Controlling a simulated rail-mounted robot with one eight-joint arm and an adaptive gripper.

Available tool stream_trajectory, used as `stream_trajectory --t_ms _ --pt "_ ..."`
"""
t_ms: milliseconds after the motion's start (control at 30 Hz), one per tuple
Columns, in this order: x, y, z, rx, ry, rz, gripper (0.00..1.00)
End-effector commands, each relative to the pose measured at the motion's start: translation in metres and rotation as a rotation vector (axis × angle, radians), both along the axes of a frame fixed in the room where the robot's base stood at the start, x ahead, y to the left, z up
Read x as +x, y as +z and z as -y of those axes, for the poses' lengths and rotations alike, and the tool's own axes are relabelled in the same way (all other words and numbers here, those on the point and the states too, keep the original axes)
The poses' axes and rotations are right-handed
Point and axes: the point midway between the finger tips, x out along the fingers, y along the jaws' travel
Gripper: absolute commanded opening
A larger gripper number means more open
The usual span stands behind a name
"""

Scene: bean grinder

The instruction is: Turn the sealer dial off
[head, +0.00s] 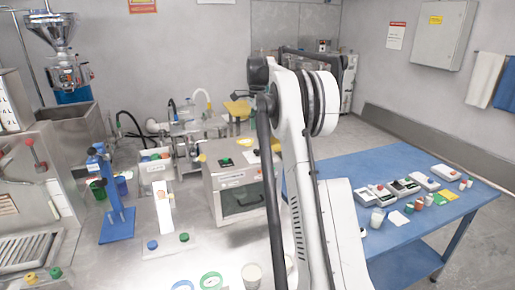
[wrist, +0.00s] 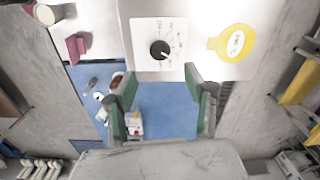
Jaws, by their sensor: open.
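In the wrist view, a round black dial (wrist: 160,50) with a pale pointer mark sits on a white marked plate (wrist: 143,32) on a light metal panel. The pointer is angled toward the lower right; the printed marks are too small to read. My gripper (wrist: 160,80) is open, with its green-padded fingers apart on the left and right, just below the dial in the picture. Nothing is between the fingers, and neither finger touches the dial as far as I can see. In the head view my arm hides the gripper, and I cannot make out the dial.
A yellow round tag (wrist: 236,43) is right of the dial plate. In the head view, a steel box with a front window (head: 240,190) stands left of my arm, near a blue stand (head: 116,205). A blue table (head: 385,165) with several small devices is at the right.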

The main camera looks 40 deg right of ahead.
Motion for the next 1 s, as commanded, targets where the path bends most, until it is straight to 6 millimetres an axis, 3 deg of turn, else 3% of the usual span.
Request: stream_trajectory --t_ms 300,500,933,1000 --pt "0.000 -0.058 0.000 0.000 0.001 0.000 0.48" --pt "0.000 -0.082 0.000 0.000 0.001 0.000 0.48" --pt "0.000 -0.092 0.000 0.000 0.001 0.000 0.48" --pt "0.000 -0.092 0.000 0.000 0.001 0.000 0.42"
